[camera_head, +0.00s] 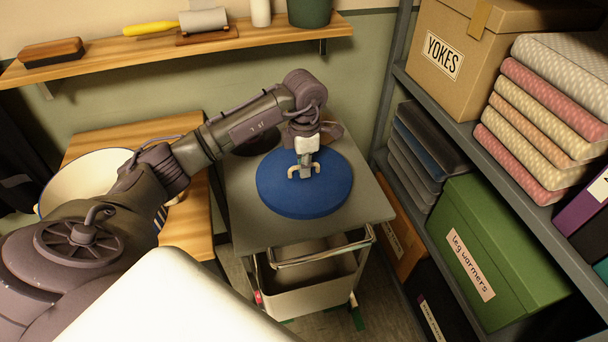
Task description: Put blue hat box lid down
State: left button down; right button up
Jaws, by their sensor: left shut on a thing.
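The blue hat box lid (325,198) is a flat blue disc with a small pale handle at its middle. My left gripper (304,171) reaches down over the lid from above and is shut on that handle. The lid is level over the grey top of a trolley (360,222); I cannot tell whether it touches the top. An open round box (85,185), cream inside with a blue rim, stands on the wooden table at the left, partly hidden by my left arm. My right gripper is not in view.
A dark round thing (258,140) lies at the trolley's back. A wooden wall shelf (110,66) holds a brush and a roller. At the right, a grey rack (440,112) holds a cardboard box, folded fabrics and a green box (520,255). The trolley's front strip is clear.

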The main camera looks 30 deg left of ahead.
pick_arm(q)
jog(key=shift+f, duration=0.3)
notch_tip(320, 180, down, 3)
jog(key=shift+f+p, duration=0.1)
jog(key=shift+p, duration=0.4)
jog(key=shift+f, duration=0.1)
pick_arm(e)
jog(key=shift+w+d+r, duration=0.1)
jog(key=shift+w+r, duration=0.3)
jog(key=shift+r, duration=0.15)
pick_arm(q)
jog(key=shift+f, duration=0.15)
jog(key=c, duration=1.3)
grip_release()
jog(key=shift+o, duration=0.2)
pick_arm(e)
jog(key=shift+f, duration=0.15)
